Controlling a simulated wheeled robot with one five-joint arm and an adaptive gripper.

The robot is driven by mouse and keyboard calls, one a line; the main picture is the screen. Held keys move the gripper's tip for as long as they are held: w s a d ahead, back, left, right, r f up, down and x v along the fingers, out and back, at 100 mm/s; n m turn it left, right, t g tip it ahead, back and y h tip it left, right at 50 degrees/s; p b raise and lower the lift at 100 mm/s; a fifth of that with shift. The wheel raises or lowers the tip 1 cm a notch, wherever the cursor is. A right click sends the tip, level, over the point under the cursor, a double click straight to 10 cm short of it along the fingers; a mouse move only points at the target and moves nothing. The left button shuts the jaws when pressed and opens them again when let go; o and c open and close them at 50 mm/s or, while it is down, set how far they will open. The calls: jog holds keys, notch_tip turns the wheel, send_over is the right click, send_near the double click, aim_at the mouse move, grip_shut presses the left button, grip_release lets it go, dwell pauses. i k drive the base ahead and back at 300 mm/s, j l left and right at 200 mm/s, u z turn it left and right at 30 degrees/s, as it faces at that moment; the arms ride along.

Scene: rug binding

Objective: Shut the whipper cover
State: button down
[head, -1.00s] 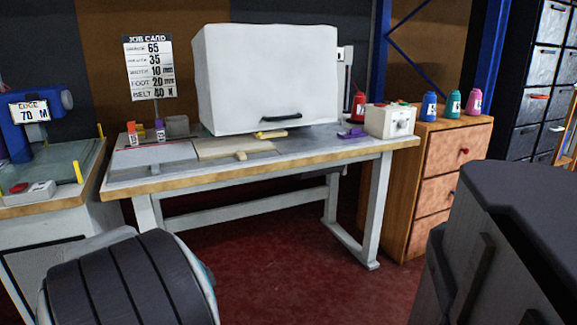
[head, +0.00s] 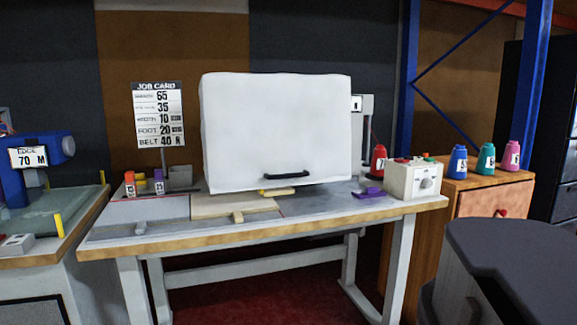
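The whipper cover (head: 275,125) is a large white box-shaped hood on the workbench in the head view, with a black bar handle (head: 287,174) low on its front face. It hides most of the machine behind it. Its front lower edge is close to the bench top, with a yellow piece (head: 277,192) showing just under it. I cannot tell whether the cover is fully down. My gripper is not in view.
The workbench (head: 270,229) carries a beige plate, a purple piece (head: 368,193) and a white control box (head: 413,180). A job card (head: 158,115) stands left of the cover. Thread cones stand on a wooden cabinet (head: 490,203) at right. Another bench is at left.

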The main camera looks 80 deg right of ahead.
aim_at(258, 131)
jog(key=k+l+u, duration=0.15)
jog(key=l, duration=0.25)
jog(key=k+l+u, duration=0.15)
jog(key=l, duration=0.25)
jog(key=k+l+u, duration=0.15)
jog(key=l, duration=0.2)
jog(key=k+l+u, duration=0.2)
jog(key=l, duration=0.15)
